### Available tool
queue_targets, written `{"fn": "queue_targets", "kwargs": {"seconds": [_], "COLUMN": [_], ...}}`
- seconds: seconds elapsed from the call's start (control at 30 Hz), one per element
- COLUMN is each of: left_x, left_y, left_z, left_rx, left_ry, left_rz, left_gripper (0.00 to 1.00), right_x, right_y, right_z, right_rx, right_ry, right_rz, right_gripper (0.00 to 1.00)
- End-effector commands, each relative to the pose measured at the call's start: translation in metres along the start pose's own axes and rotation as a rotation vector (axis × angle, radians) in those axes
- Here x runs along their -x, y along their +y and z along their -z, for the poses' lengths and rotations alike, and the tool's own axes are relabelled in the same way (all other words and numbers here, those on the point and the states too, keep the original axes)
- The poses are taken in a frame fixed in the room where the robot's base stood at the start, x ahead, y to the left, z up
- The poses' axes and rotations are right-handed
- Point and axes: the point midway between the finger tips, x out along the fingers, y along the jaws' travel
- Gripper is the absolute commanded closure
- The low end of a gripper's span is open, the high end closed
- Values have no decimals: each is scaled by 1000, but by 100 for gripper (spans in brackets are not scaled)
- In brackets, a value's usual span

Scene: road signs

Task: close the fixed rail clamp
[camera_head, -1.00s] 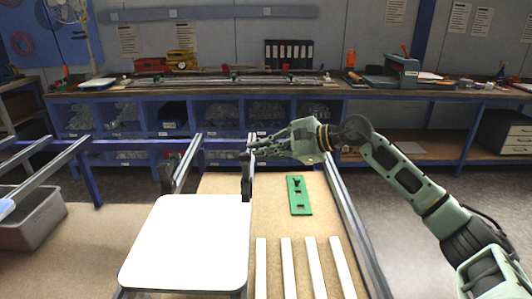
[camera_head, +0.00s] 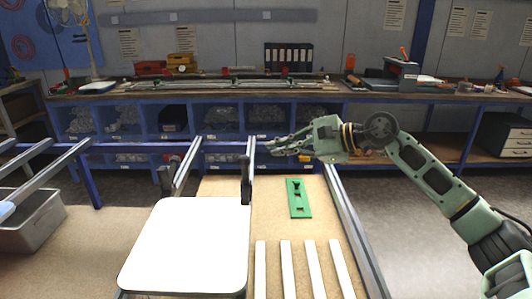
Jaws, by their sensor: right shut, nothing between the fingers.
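A black clamp (camera_head: 246,180) stands upright on the middle rail, at the top right corner of a white sign plate (camera_head: 186,245). A second black clamp (camera_head: 165,179) stands at the left rail, near the plate's top left corner. I cannot tell which one is the fixed clamp, or whether their jaws are closed on the plate. My right gripper (camera_head: 271,147) is shut and empty. Its fingers point left, above and right of the middle-rail clamp, and appear apart from it. My left gripper is not in view.
A green slotted plate (camera_head: 298,198) lies on the board right of the middle rail, with several white strips (camera_head: 287,270) in front. A grey bin (camera_head: 30,225) stands at left. A cluttered workbench (camera_head: 220,95) runs along the back.

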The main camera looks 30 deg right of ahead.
Motion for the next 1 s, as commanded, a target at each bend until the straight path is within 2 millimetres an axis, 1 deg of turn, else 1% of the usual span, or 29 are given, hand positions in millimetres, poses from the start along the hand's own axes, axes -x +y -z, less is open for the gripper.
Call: {"fn": "queue_targets", "kwargs": {"seconds": [0.03, 0.2, 0.37, 0.5, 1.0], "left_x": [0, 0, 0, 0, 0], "left_y": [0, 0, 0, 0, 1], "left_z": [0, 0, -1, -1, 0], "left_rx": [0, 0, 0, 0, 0], "left_ry": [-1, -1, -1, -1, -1], "left_rz": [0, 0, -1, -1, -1], "left_gripper": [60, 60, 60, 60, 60], "right_x": [12, 44, 60, 65, 65], "right_y": [1, 1, 1, 0, 0], "right_z": [2, 2, 1, 0, 0], "right_rx": [1, 0, 1, 2, 2], "right_ry": [6, 5, 2, 0, -1], "right_rz": [-2, -3, -2, -2, -1], "right_gripper": [100, 100, 100, 100, 100]}}
